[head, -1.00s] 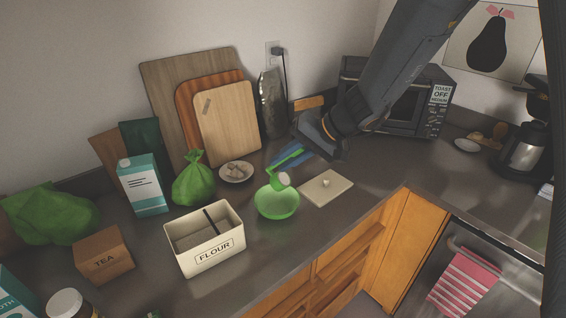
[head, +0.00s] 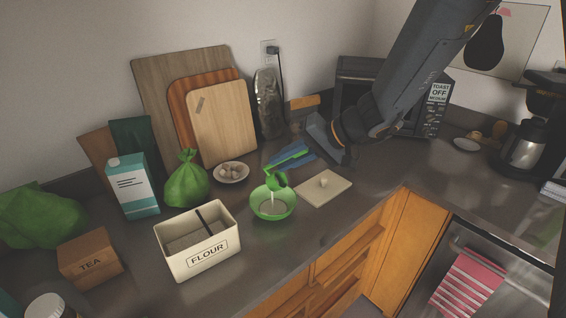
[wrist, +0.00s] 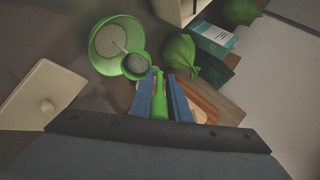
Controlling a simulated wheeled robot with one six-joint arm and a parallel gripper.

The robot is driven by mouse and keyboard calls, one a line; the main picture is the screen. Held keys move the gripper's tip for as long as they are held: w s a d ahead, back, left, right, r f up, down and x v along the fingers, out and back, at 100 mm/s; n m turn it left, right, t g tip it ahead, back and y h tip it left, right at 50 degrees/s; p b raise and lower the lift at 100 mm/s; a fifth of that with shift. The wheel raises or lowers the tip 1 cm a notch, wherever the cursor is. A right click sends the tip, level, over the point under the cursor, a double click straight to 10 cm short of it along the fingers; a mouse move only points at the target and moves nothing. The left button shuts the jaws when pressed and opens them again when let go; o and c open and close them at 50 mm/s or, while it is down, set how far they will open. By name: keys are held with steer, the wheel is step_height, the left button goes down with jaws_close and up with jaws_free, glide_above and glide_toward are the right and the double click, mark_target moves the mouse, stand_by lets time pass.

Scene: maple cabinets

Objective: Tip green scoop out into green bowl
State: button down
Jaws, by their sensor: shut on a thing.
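The green scoop (head: 277,180) is tilted over the green bowl (head: 272,210), and a pale stream falls from it into the bowl. In the wrist view the scoop (wrist: 136,66) still holds some grainy grey-white stuff and overlaps the near rim of the bowl (wrist: 101,71). The bowl has a layer of the same stuff in it. My gripper (head: 296,155) is shut on the scoop's handle, above and behind the bowl; its blue fingers (wrist: 160,96) flank the green handle in the wrist view.
The open flour tin (head: 199,249) stands left of the bowl. A pale board with a knob (head: 326,188) lies right of it. A small plate of lumps (head: 231,173), a green bag (head: 187,182) and a carton (head: 132,187) stand behind and left. Cutting boards lean on the wall.

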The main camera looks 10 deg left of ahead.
steer(key=shift+s+d+f+y+b, duration=0.1)
steer(key=shift+d+f+y+b, duration=0.35)
steer(key=shift+b, duration=0.8)
steer(key=shift+s+d+f+y+b, duration=0.15)
steer(key=shift+d+y+b, duration=0.4)
steer(key=shift+y+b, duration=0.55)
steer(key=shift+w+a+r+h+p, duration=0.15)
steer(key=shift+a+r+h+p, duration=0.2)
steer(key=shift+h, duration=0.2)
steer(key=shift+d+f+t+b, duration=0.15)
steer(key=shift+t+b, duration=0.15)
steer(key=shift+d+f+y+b, duration=0.2)
steer(key=shift+y+b, duration=0.2)
steer(key=shift+b, duration=0.65)
steer(key=shift+r, duration=0.15)
steer(key=shift+a+r+h+p, duration=0.1)
steer(key=shift+a+h+p, duration=0.2)
steer(key=shift+p, duration=0.3)
steer(key=shift+a+r+h+p, duration=0.35)
steer(key=shift+a+h+p, duration=0.5)
steer(key=shift+p, duration=1.05)
